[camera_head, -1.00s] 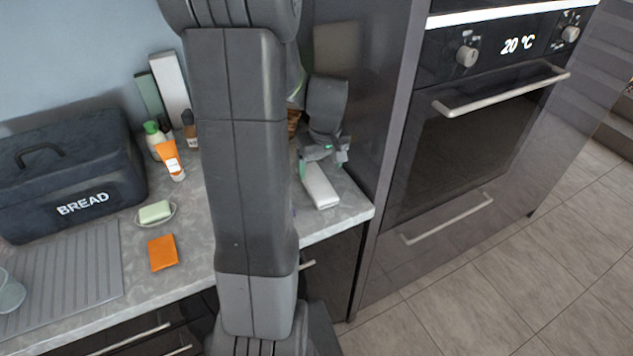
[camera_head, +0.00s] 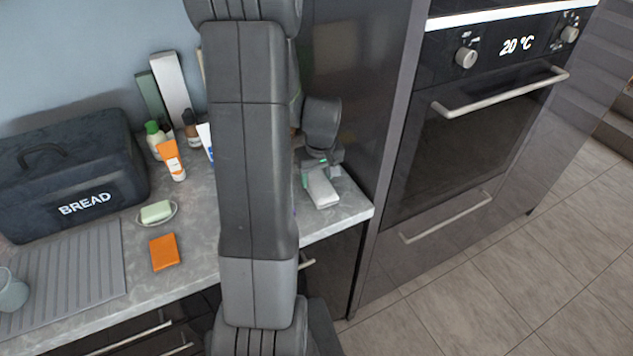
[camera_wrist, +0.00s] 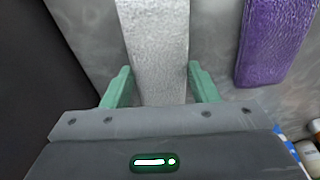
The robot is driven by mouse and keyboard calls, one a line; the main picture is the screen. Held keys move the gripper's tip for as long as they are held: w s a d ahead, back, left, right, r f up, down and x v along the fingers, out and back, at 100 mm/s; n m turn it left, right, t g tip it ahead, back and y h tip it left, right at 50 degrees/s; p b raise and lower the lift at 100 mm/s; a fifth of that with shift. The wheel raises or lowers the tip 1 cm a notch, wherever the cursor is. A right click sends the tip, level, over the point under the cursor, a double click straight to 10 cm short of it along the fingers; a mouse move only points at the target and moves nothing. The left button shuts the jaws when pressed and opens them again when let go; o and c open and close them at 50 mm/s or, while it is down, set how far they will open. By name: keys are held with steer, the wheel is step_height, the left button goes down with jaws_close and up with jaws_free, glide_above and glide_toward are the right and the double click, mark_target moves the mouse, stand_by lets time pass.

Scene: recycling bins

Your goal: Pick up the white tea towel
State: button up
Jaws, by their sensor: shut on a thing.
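The white tea towel (camera_head: 321,188) is a folded, long pale piece at the right end of the counter. In the wrist view the towel (camera_wrist: 155,45) runs up from between the green fingers. My gripper (camera_head: 315,168) is over the near end of the towel and shut on it. In the wrist view my gripper (camera_wrist: 160,88) has one finger on each side of the towel. I cannot tell whether the towel still touches the counter.
A purple item (camera_wrist: 275,40) lies right of the towel in the wrist view. A dark tall cabinet (camera_head: 355,90) stands close on the right. An orange cloth (camera_head: 164,251), a soap dish (camera_head: 157,213) and a bread box (camera_head: 70,180) are on the counter's left.

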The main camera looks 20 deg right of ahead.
mark_target(317, 180)
step_height(317, 180, up, 10)
steer(key=shift+b, duration=0.45)
steer(key=shift+o, duration=0.6)
steer(key=shift+s, duration=0.1)
